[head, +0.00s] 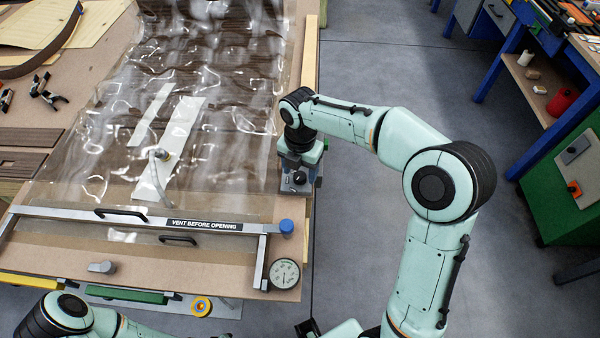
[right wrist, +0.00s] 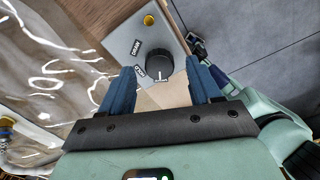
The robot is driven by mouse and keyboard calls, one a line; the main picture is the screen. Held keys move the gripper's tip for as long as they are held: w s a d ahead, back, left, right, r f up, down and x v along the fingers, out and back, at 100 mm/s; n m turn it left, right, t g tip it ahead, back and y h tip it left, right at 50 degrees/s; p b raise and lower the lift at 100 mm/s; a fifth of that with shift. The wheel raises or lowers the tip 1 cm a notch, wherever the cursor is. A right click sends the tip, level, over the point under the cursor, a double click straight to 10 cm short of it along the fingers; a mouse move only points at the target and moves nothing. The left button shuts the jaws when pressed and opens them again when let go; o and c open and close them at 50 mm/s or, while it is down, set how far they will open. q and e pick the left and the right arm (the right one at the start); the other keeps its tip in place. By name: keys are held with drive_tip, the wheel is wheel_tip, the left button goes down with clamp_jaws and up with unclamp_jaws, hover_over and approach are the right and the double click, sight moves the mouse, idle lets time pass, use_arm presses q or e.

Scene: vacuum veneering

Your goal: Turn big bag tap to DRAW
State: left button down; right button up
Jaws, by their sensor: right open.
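The big bag tap shows in the right wrist view as a black round knob (right wrist: 153,80) on a grey plate (right wrist: 122,37). Labels reading DRAW (right wrist: 136,47) and HOLD (right wrist: 140,71) lie to its left; a third label below it is too small to read. A white mark on the knob points down toward that third label. My right gripper (right wrist: 162,76) is open, with one blue finger on each side of the knob and gaps between. In the head view, the tap's block (head: 298,182) is at the table's right edge under my right wrist. My left gripper is out of view.
The clear bag (head: 210,60) covers veneer left of the tap. A metal bar marked VENT BEFORE OPENING (head: 204,224), a blue knob (head: 286,227) and a gauge (head: 285,273) lie nearer. Floor right of the table is clear up to a blue-legged bench.

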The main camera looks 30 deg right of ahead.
drive_tip(key=shift+f, duration=0.7)
drive_tip(key=c, duration=1)
drive_tip(key=shift+c, duration=0.2)
